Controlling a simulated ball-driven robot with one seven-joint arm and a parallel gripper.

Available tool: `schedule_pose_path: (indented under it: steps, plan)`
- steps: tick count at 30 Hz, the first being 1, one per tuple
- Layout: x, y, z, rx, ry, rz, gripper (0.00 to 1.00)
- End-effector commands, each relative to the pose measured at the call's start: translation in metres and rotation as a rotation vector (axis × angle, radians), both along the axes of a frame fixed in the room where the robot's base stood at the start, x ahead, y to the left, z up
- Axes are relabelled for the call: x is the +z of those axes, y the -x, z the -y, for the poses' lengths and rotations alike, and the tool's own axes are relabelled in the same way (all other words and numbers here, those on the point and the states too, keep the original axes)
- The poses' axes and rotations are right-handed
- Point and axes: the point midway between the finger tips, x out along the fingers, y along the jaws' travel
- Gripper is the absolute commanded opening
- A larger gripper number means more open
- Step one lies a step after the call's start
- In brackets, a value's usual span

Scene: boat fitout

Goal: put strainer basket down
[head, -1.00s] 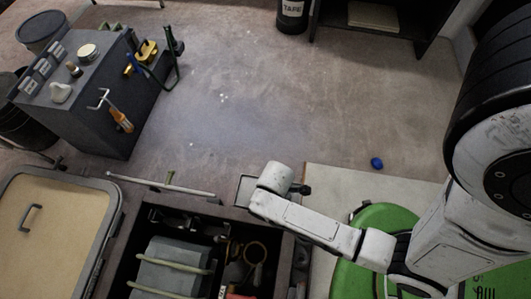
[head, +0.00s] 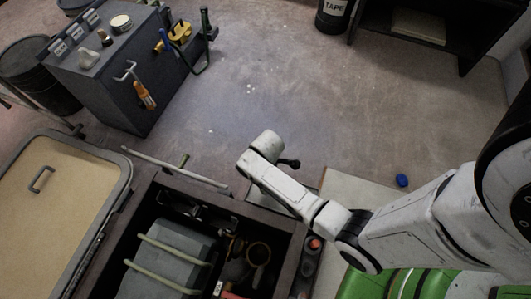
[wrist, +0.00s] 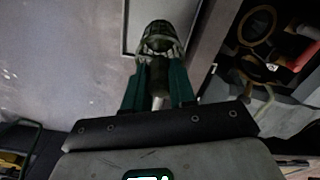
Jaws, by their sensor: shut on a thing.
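In the wrist view my gripper (wrist: 158,78) has its teal fingers shut on a dark, rounded object with a pale ragged band, which I take to be the strainer basket (wrist: 161,38). It points away from the wrist, in front of a grey surface with a thin rectangular outline (wrist: 127,28). I cannot tell whether the basket touches that surface.
An open hatch (head: 170,188) holds a grey box (head: 172,255) and fittings. A tan hatch lid (head: 75,190) lies left of it. A dark tool cabinet (head: 120,75) stands at back left. A small blue object (head: 402,180) lies right. The middle floor is clear.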

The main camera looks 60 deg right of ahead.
Motion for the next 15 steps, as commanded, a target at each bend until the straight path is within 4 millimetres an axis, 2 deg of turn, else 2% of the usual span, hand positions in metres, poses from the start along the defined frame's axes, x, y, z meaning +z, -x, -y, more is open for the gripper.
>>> schedule_pose_path:
  steps: [7, 12, 15]
  plan:
    - [-0.014, -0.010, 0.005, 0.000, 0.001, -0.001, 0.00]
    - [-0.039, -0.010, 0.005, 0.001, -0.001, -0.003, 0.00]
    - [-0.045, -0.011, 0.005, 0.001, 0.000, 0.000, 0.00]
